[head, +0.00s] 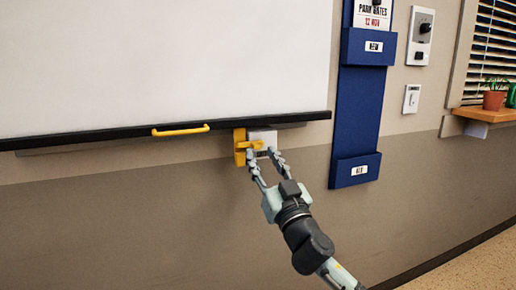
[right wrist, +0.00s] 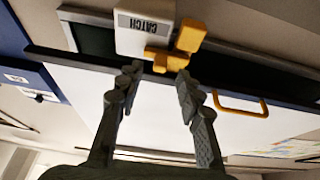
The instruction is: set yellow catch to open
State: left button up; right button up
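The yellow catch (head: 241,147) sits at the lower edge of the whiteboard, with a horizontal yellow arm reaching across a white plate (head: 265,136). In the right wrist view, which appears upside down, the yellow catch (right wrist: 190,37) lies beside the white plate (right wrist: 145,38), which reads "CATCH". My right gripper (head: 264,160) is open just in front of the catch, its fingertips spread near the yellow arm. In the right wrist view the gripper (right wrist: 158,74) has clear space between its fingers; I cannot tell if either touches the arm. My left gripper is not in view.
The whiteboard (head: 150,60) has a yellow handle (head: 181,130) on its black lower rail. A blue wall panel with pockets (head: 355,171) stands right of the catch. Wall switches (head: 411,98) and a wooden shelf with a plant (head: 493,96) are farther right. The wall below is clear.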

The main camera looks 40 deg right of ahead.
aim_at(252, 145)
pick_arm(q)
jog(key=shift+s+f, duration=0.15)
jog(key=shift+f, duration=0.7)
pick_arm(e)
jog(key=shift+x, duration=1.3)
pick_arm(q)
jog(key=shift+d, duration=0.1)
pick_arm(e)
grip_shut()
jog(key=shift+d+f, duration=0.1)
